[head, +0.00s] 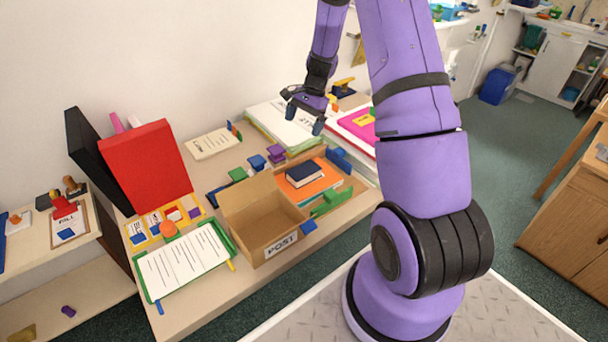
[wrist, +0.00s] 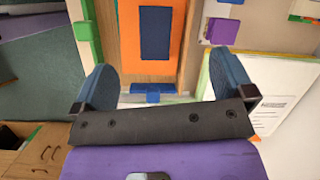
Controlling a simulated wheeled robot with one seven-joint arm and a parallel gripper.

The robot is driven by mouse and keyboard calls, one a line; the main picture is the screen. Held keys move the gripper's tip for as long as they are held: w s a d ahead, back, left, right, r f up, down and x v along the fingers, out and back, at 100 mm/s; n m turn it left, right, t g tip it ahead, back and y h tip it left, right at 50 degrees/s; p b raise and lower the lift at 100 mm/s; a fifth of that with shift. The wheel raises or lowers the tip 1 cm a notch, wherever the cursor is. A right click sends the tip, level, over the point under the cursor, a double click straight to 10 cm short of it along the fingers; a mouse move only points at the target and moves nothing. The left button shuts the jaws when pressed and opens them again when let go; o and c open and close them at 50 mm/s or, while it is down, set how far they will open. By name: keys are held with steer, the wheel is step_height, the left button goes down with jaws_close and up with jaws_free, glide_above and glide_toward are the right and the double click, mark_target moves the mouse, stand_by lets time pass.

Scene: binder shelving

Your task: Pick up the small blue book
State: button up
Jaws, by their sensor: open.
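The small blue book (head: 304,173) is dark navy and lies flat on an orange book (head: 318,187) on a wooden tray, behind the cardboard POST box. In the wrist view the blue book (wrist: 155,33) shows as an upright rectangle on the orange book (wrist: 127,45), ahead of the fingers. My gripper (head: 303,118) is above and behind the book in the head view, apart from it. In the wrist view my gripper (wrist: 164,78) has its two blue fingers wide apart with nothing between them.
The open cardboard box (head: 276,236) stands in front of the book. Green (head: 328,203) and blue (head: 338,158) blocks sit by the tray's edges. A red binder (head: 147,165) stands at left. White papers (head: 288,124) and a pink folder (head: 357,124) lie at the back.

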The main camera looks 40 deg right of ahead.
mark_target(304, 170)
steer(key=d+f+m, duration=0.1)
steer(key=f, duration=0.2)
steer(key=d+f, duration=0.1)
steer(key=f, duration=0.2)
steer(key=d+f+m, duration=0.1)
steer(key=f, duration=0.3)
steer(key=shift+d+m+y, duration=0.3)
steer(key=shift+d, duration=0.1)
steer(key=x, duration=1.1)
steer(key=shift+s+d, duration=0.25)
steer(key=shift+c, duration=0.2)
steer(key=c, duration=1)
